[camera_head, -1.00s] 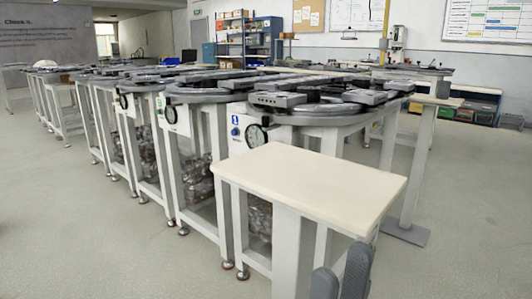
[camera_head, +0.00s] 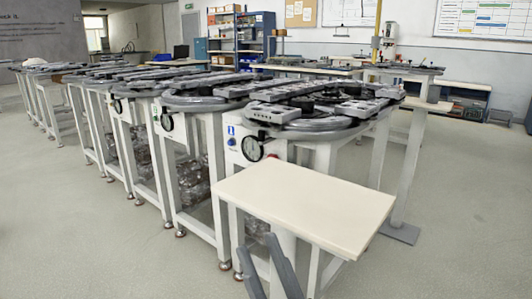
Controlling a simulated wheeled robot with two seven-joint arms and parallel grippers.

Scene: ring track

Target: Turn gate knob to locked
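I cannot make out a gate knob for certain. The nearest ring track station (camera_head: 320,124) has a grey ring top on a white frame. Its front panel carries a round dial (camera_head: 252,149) and a small blue button (camera_head: 232,142) under a blue label. A small red part (camera_head: 272,156) shows at the back edge of the cream table, too small to identify. My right gripper (camera_head: 258,245) is at the bottom of the view, in front of the cream table and well short of the panel. Its two grey fingers stand apart with nothing between them. My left gripper is out of view.
The cream table (camera_head: 310,207) stands directly in front of the nearest station and partly blocks it. More stations run in a row to the back left. A grey post (camera_head: 408,165) with a foot plate stands at right. The floor (camera_head: 90,240) is clear on the left.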

